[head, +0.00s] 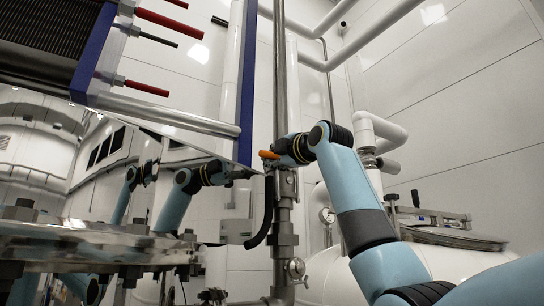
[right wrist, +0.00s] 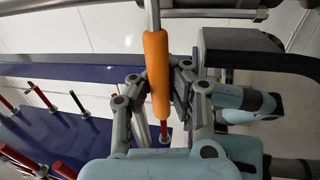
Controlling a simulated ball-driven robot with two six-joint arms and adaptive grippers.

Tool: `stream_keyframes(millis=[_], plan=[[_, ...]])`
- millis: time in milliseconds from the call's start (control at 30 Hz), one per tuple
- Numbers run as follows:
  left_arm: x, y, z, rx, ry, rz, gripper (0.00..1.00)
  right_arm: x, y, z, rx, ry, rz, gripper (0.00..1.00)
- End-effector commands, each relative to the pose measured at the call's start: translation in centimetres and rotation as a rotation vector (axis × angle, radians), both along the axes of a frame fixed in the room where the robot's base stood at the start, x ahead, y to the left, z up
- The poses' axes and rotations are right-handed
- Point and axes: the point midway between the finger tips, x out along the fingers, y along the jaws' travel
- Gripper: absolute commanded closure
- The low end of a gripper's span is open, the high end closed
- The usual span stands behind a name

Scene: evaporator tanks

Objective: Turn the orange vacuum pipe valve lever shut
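The orange vacuum pipe valve lever (head: 268,154) shows in the head view as a short orange end poking out left of my right gripper (head: 290,149), in front of the vertical metal pipe (head: 280,80). The metal valve body (head: 286,184) sits just below on that pipe. In the right wrist view, the orange sleeve of the lever (right wrist: 157,75) lies between the two fingers of my right gripper (right wrist: 160,88). The fingers are close on both sides of it and appear shut on it. My left gripper cannot be made out; blue arm shapes at the left look like reflections.
A polished tank with a bolted flange (head: 90,242) fills the left. A blue-edged panel (head: 244,90) with red-handled rods (head: 155,18) hangs just left of the lever. A black curved hose (head: 266,215) runs beside the valve. A white tank (head: 340,280) stands at right.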

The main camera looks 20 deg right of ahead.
Motion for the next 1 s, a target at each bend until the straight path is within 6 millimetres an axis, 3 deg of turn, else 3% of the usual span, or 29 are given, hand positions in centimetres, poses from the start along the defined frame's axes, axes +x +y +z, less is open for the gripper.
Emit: stream_keyframes(millis=[100,600,900,1000], plan=[[-0.02,0.02,-0.12,0.000,0.000,0.000,0.60,0.16,0.13,-0.90,-0.023,0.012,0.004,1.00],[-0.03,0.02,-0.15,0.000,0.000,0.000,0.60,0.23,0.11,-1.12,-0.041,0.011,0.003,1.00],[-0.05,0.02,-0.12,0.000,0.001,0.000,0.60,0.15,0.07,-0.84,-0.040,0.005,0.002,0.59],[-0.06,0.02,-0.11,0.000,0.001,0.000,0.60,0.12,0.05,-0.72,-0.041,0.003,0.000,0.59]])
